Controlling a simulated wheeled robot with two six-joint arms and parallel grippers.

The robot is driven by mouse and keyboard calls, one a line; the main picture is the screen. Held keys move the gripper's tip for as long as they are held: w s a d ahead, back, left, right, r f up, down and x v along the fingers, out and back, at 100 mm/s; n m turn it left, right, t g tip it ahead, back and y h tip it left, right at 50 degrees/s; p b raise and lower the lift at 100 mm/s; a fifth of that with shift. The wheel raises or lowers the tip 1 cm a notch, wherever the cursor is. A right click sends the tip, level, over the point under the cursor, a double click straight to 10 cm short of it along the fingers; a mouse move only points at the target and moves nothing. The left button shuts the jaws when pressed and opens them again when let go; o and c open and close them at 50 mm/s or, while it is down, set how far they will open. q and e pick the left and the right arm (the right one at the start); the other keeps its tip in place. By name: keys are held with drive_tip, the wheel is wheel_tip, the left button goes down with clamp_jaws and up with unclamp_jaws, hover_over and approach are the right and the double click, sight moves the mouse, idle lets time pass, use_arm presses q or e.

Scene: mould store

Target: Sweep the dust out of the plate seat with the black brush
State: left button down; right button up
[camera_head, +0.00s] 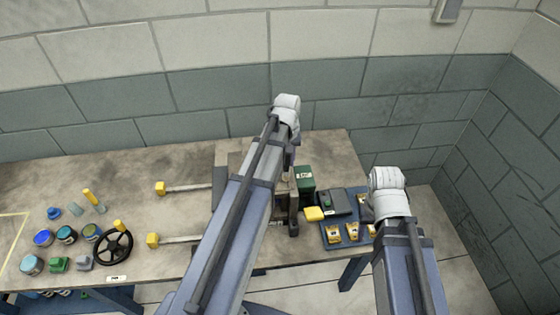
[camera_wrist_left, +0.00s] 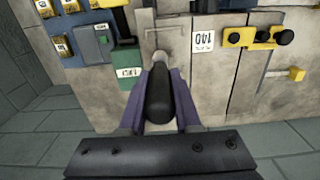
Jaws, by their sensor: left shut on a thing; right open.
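In the left wrist view, my left gripper (camera_wrist_left: 160,108) is shut on the black brush (camera_wrist_left: 158,98), whose dark rounded handle lies between the two purple-blue fingers. The brush's far end points at the worn grey surface; its bristles are not clear. Just beyond it is a shallow outlined recess (camera_wrist_left: 166,38), which looks like the plate seat. I cannot make out dust in it or whether the brush touches it. In the head view my left arm covers most of this area. My right arm enters at the right, but its gripper is hidden behind the arm.
A green box (camera_head: 305,180), a dark grey box (camera_head: 335,203) and a yellow block (camera_head: 314,213) stand close right of my left arm. A blue tray (camera_head: 335,241) holds yellow pieces. Several pots and a black handwheel (camera_head: 114,248) are at left. The bench's back left is clear.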

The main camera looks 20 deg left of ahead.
use_arm(q)
drive_tip(key=shift+w+d, duration=0.25)
drive_tip(key=shift+d, duration=0.15)
drive_tip(key=shift+s, duration=0.1)
drive_tip(key=shift+s+d+r, duration=0.1)
drive_tip(key=shift+s+d, duration=0.2)
drive_tip(key=shift+s, duration=0.15)
drive_tip(key=shift+a, duration=0.1)
drive_tip(key=s+a, duration=0.2)
drive_tip(key=a, duration=0.1)
drive_tip(key=shift+a, duration=0.15)
